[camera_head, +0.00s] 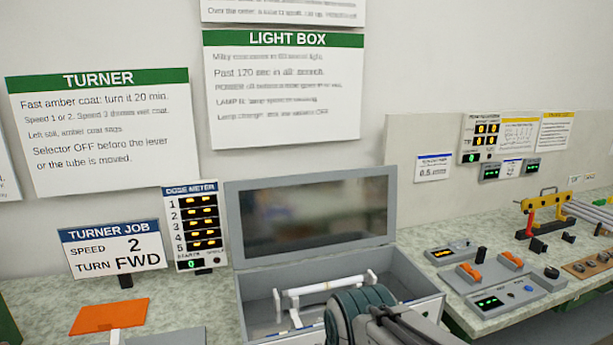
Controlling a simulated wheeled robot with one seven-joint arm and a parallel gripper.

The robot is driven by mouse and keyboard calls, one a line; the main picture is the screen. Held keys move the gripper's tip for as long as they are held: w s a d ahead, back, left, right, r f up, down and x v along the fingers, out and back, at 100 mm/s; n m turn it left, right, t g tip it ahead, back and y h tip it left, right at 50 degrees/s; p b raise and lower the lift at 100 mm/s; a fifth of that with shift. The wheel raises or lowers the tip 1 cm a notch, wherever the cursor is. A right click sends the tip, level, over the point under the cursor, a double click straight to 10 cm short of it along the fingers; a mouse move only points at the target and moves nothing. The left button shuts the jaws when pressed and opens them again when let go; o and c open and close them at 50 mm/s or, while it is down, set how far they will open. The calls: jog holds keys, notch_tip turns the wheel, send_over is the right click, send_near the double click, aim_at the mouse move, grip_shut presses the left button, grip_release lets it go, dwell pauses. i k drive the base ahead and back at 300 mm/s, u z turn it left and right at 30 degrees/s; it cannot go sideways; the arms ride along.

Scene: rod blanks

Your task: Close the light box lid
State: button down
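The light box (252,290) stands on the bench at the centre, a grey open-topped box. Its lid (233,225) is up, leaning back against the wall side, with a dark glossy inner panel facing me. Inside the box, a white tube (325,287) lies across two white upright supports. My arm's end (362,312), with a dark teal ribbed part and dark grey links, is in front of and over the box's front right, hiding part of its interior and front wall. My gripper's fingers cannot be made out.
A dose meter (197,225) and a turner job sign (112,247) stand left of the box. An orange sheet (109,317) lies on the bench at left. A grey control panel (490,277) with orange levers is at right. Printed signs hang on the wall behind.

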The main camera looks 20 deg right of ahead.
aim_at(275, 220)
jog(key=u, duration=0.25)
jog(key=k, duration=0.6)
jog(key=z, duration=0.8)
jog(key=i, duration=1.2)
